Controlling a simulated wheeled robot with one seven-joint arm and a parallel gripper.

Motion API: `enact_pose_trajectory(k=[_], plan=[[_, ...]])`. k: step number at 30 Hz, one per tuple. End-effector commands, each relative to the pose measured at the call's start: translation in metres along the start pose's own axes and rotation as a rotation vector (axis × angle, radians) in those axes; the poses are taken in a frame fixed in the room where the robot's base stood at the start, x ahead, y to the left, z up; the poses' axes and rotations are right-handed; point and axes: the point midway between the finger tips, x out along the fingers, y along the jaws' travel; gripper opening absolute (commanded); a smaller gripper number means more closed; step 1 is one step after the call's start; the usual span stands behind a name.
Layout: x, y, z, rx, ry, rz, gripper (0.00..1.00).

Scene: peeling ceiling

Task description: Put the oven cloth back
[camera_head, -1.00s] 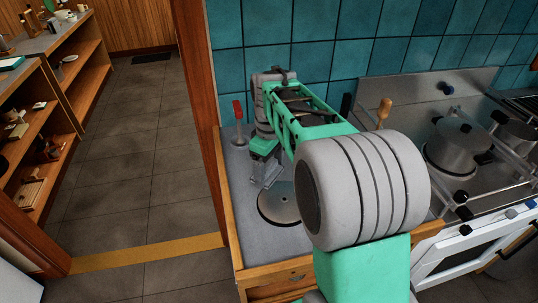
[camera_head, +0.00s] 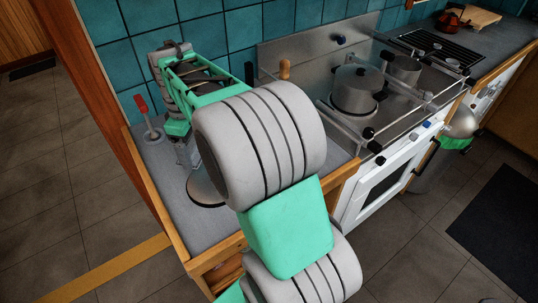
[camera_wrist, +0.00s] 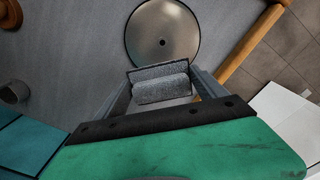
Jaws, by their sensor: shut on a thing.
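My gripper (camera_head: 187,155) is low over the grey counter at the left of the stove, close to a round metal disc. The white oven (camera_head: 392,185) stands to the right of my arm. A green piece (camera_head: 455,144) hangs at its right side below a silver rounded thing; I cannot tell what it is.
The metal disc (camera_wrist: 162,32) lies flat on the counter (camera_wrist: 65,70). A red-handled tool (camera_head: 146,118) stands at the counter's left. Pots (camera_head: 357,90) sit on the railed stove. Blue tiles (camera_head: 215,40) rise close behind. Open floor (camera_head: 395,250) lies at front right.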

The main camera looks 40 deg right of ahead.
Motion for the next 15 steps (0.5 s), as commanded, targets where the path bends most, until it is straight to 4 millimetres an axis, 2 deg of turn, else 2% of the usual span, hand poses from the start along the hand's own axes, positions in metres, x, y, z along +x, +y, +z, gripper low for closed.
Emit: enact_pose_trajectory(k=[1, 5, 9, 12, 15], plan=[[0.006, 0.011, 0.012, 0.038, 0.0, 0.0, 0.08], [0.01, 0.048, 0.056, 0.172, 0.002, 0.003, 0.08], [0.005, 0.086, 0.119, 0.34, 0.001, 0.003, 0.08], [-0.002, 0.104, 0.167, 0.457, 0.001, 0.003, 0.08], [-0.009, 0.113, 0.211, 0.562, -0.001, 0.002, 0.08]])
